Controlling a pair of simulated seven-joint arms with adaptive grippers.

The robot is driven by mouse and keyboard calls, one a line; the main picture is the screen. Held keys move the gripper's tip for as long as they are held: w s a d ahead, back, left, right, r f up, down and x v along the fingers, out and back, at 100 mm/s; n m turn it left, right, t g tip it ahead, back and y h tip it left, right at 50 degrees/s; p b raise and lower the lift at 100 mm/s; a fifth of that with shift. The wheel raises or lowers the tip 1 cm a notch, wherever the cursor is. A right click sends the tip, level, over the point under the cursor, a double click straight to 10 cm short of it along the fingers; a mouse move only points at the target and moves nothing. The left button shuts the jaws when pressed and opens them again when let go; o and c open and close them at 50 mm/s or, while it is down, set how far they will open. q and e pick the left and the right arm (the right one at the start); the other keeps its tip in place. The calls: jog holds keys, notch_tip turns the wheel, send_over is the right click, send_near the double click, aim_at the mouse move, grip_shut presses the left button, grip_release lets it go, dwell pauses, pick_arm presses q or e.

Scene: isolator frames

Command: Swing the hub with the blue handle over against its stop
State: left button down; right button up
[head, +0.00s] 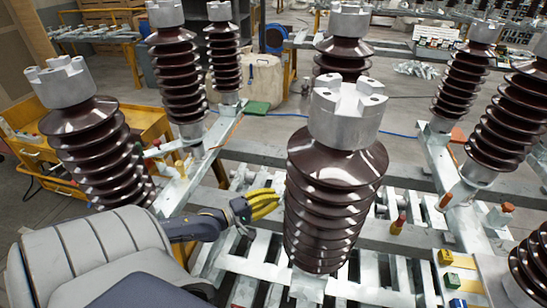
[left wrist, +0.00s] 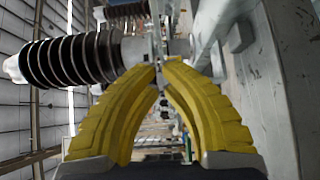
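My left gripper (head: 279,203) has yellow fingers and reaches in from the left, beside the large brown ribbed insulator (head: 335,185). In the left wrist view its fingertips (left wrist: 162,64) come together, with no held object visible between them. A small blue block (head: 458,303) shows at the bottom right of the head view, below a green one (head: 452,281) and a yellow one (head: 445,257). I cannot tell whether it is the blue handle. No hub with a blue handle is clearly visible. The wrist view shows a ribbed insulator (left wrist: 70,60) beside the fingers. My right gripper is not in view.
More insulators with grey metal caps stand around, one at left (head: 95,150) and one at right (head: 468,75). Pale steel rails (head: 415,240) cross below the gripper. A red-topped peg (head: 397,223) stands on them. A yellow cart (head: 150,123) stands at left.

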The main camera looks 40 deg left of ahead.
pick_arm(q)
jog(key=w+d, duration=0.6)
jog(key=w, duration=0.2)
jog(key=shift+w, duration=0.2)
dwell(0.4)
jog(key=shift+w+d, duration=0.15)
jog(key=shift+d, duration=0.5)
jog(key=shift+w+d, duration=0.15)
jog(key=shift+d, duration=0.45)
jog(key=shift+a, duration=0.1)
